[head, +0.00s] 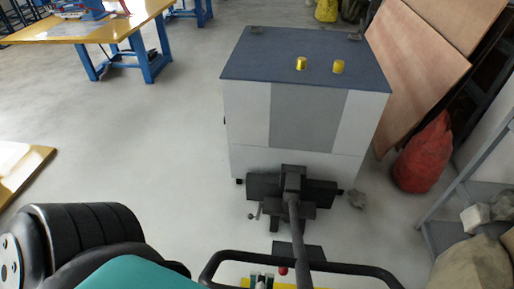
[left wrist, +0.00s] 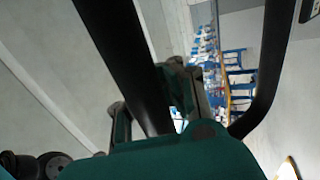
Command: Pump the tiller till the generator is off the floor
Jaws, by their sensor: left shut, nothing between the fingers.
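The generator (head: 310,118) is a white and grey cabinet with a dark blue lid and two yellow caps. Small black feet show at its lower corners; I cannot tell whether they touch the floor. A black pallet-truck pump unit (head: 292,186) stands against its front. The tiller (head: 298,232) runs from there towards me, ending in a black loop handle with a red button. My left gripper (head: 262,281) is shut and empty at the handle, partly cut off by the frame. In the left wrist view, the black handle bar (left wrist: 125,65) crosses before its teal fingers. My right gripper is out of view.
A red sack (head: 422,155) and leaning wooden boards (head: 415,75) stand right of the generator. A grey shelf frame (head: 465,185) is at the right edge. A blue-legged workbench (head: 95,32) stands at upper left.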

